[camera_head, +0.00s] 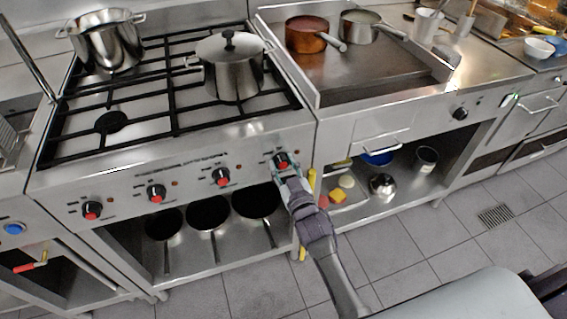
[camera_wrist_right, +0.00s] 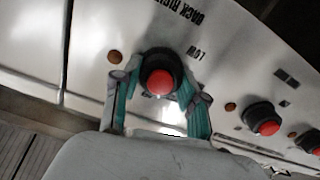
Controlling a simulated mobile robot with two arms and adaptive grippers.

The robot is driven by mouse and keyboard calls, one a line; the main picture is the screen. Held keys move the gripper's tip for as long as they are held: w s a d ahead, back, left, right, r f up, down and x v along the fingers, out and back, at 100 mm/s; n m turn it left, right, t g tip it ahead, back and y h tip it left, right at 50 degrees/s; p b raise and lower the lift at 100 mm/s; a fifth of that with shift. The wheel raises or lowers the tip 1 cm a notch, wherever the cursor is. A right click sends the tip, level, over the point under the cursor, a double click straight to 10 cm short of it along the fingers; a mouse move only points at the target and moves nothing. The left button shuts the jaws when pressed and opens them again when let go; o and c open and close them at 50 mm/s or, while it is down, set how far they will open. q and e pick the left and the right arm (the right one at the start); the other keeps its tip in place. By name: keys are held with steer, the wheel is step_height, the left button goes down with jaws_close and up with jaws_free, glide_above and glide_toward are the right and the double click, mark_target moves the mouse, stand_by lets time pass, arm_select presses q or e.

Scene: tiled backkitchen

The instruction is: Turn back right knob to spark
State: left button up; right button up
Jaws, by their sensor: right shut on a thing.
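The back right knob (camera_head: 281,160), black with a red cap, is the rightmost knob on the stove's front panel. My right gripper (camera_head: 279,168) reaches it from the front and is shut on it. In the right wrist view the knob (camera_wrist_right: 158,82) sits between the two fingers of the gripper (camera_wrist_right: 157,100), with "BACK RIGHT" and "LOW" printed upside down near it. The knob's pointer is too small or hidden to read. My left gripper is not in view.
Other red-capped knobs (camera_head: 221,177) line the panel to the left. A lidded pot (camera_head: 232,75) and an open pot (camera_head: 106,40) stand on the burner grates. A copper pan (camera_head: 305,36) sits on the griddle. The tiled floor in front is clear.

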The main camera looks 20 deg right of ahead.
steer(key=shift+n, duration=1.9)
steer(key=o, duration=1.1)
steer(key=shift+o, duration=0.2)
steer(key=shift+s, duration=0.1)
steer(key=shift+s+f, duration=0.1)
steer(key=shift+s, duration=0.15)
steer(key=s, duration=1.1)
steer(key=shift+s+d, duration=0.15)
steer(key=shift+d, duration=0.05)
